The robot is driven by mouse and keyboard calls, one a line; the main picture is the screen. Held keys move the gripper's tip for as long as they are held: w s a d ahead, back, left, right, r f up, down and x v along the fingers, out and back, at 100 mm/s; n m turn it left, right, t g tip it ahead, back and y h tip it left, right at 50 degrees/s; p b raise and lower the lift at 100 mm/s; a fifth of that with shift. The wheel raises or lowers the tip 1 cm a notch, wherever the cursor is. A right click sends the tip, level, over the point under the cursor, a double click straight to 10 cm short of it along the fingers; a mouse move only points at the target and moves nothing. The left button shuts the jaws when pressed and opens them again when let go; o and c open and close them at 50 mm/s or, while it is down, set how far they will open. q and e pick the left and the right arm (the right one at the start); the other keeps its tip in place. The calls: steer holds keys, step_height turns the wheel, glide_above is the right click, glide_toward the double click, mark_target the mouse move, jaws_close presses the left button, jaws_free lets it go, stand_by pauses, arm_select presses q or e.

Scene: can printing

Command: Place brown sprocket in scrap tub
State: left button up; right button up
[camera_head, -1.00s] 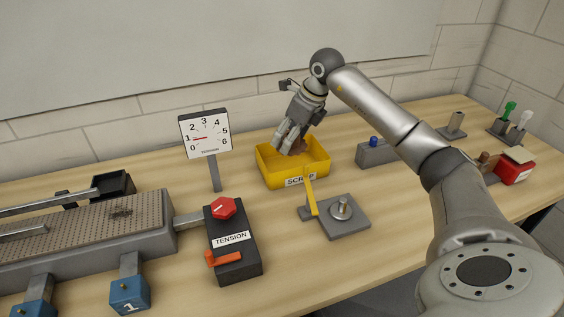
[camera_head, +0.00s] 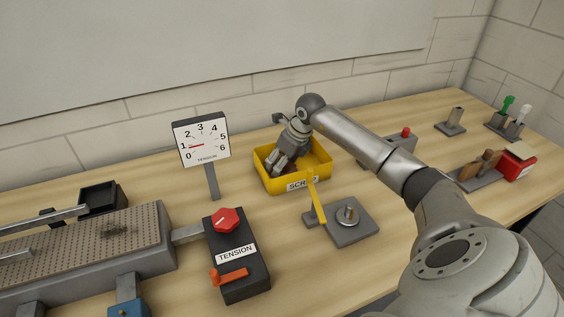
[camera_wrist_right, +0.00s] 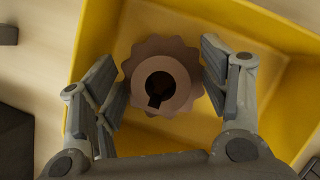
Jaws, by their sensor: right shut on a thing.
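The brown sprocket (camera_wrist_right: 160,78) is a toothed disc with a keyed centre hole. In the right wrist view it sits between the two fingers of my right gripper (camera_wrist_right: 160,85), which is shut on it. The yellow scrap tub (camera_head: 318,173) stands on the table, and its floor (camera_wrist_right: 205,40) shows behind the sprocket. In the head view my right gripper (camera_head: 281,168) points down into the left part of the tub, and the sprocket there is mostly hidden. I cannot tell whether the sprocket touches the tub floor. My left gripper is not in view.
A grey plate with a metal post (camera_head: 349,218) and a yellow bar (camera_head: 316,196) stand just in front of the tub. A tension dial (camera_head: 202,140) and a black tension box (camera_head: 236,255) are to the left. A red box (camera_head: 517,164) is far right.

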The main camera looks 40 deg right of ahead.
steer(key=shift+d+f, duration=0.1)
steer(key=shift+f, duration=0.6)
steer(key=o, duration=0.8)
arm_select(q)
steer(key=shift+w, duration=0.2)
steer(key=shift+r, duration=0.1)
arm_select(e)
steer(key=shift+r, duration=0.3)
arm_select(q)
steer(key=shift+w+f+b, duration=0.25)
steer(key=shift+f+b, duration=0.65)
steer(key=shift+b, duration=0.1)
arm_select(e)
steer(key=a+v, duration=0.1)
steer(key=v, duration=1)
steer(key=shift+s+d+r, duration=0.25)
steer(key=shift+d+r, duration=0.1)
steer(key=shift+d, duration=0.1)
